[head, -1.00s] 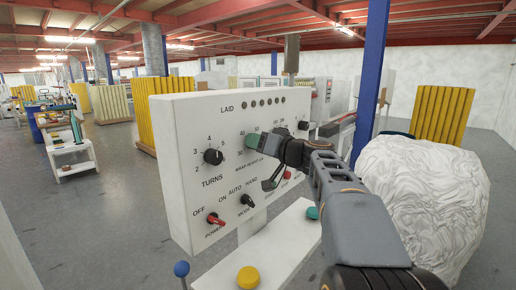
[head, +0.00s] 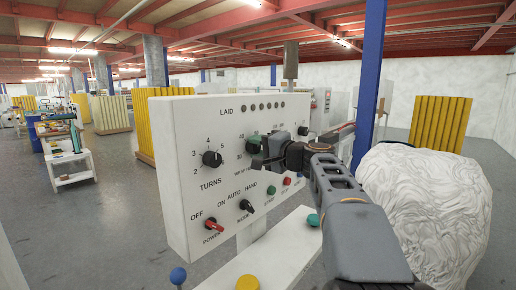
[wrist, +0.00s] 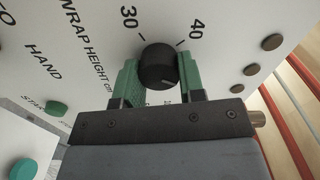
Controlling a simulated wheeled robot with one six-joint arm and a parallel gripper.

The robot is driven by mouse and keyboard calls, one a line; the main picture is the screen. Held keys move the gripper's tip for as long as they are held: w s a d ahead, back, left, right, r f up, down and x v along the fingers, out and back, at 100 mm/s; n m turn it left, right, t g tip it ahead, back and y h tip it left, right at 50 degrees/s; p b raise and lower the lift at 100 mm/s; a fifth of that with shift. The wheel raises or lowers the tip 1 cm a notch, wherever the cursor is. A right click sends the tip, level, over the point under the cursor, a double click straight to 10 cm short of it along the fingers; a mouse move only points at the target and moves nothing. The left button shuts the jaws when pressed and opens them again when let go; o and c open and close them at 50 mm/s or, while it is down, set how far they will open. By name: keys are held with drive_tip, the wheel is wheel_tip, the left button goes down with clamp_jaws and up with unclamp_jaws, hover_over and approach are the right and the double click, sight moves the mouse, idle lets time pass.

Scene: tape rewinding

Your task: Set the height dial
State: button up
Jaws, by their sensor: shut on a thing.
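The height dial is a round black knob (wrist: 158,66) in the wrist view, on a white panel marked "WRAP HEIGHT CM". The numbers 30 and 40 sit on either side of its top. My gripper (wrist: 160,74) has one green-padded finger on each side of the knob and is shut on it. I cannot make out the knob's pointer clearly. In the head view my gripper (head: 257,152) is against the panel (head: 180,125) and hides this dial. Parts of its number scale show to the left of the fingers.
The TURNS knob (head: 212,158), red POWER switch (head: 214,224) and black MODE switch (head: 246,205) are left of and below my gripper. Another black knob (head: 303,130) is to the right. A white wrapped bulk (head: 425,205) stands right of my arm. Below is a shelf with a yellow button (head: 247,282).

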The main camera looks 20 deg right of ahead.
drive_tip(key=shift+m, duration=1.5)
drive_tip(key=o, duration=0.9)
drive_tip(key=b+v, duration=0.1)
drive_tip(key=v, duration=1.2)
drive_tip(key=shift+s+d, duration=0.1)
drive_tip(key=shift+s, duration=0.3)
